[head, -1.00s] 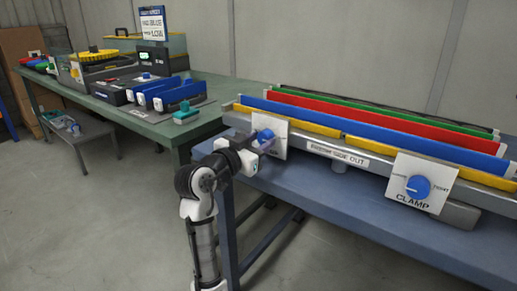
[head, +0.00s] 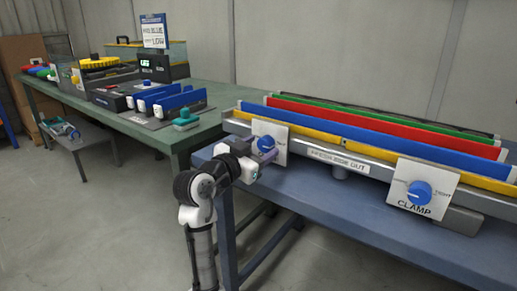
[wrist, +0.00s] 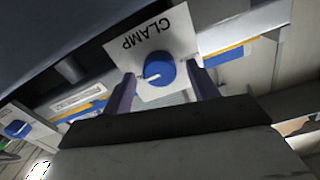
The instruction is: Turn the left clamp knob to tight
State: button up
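The left clamp knob (head: 265,144) is blue, on a white plate (head: 281,134) at the left end of the rail. In the wrist view the knob (wrist: 161,72) sits on the plate marked CLAMP (wrist: 148,40), upside down. Its white mark points left in that picture. The tight and loose wording cannot be read there. My gripper (head: 262,160) is in front of this knob, a little below it in the head view. Its two fingers (wrist: 161,80) stand apart on either side of the knob, with visible gaps. Nothing is held.
A second clamp knob (head: 420,193) is on a plate to the right. Blue, yellow, red and green boards (head: 395,127) lie along the rail above the blue bench (head: 330,195). A green table (head: 205,95) with blue fixtures is behind left. Open floor lies at left.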

jog(key=v, duration=1.3)
jog(key=shift+s+a, duration=0.25)
jog(key=shift+s, duration=0.1)
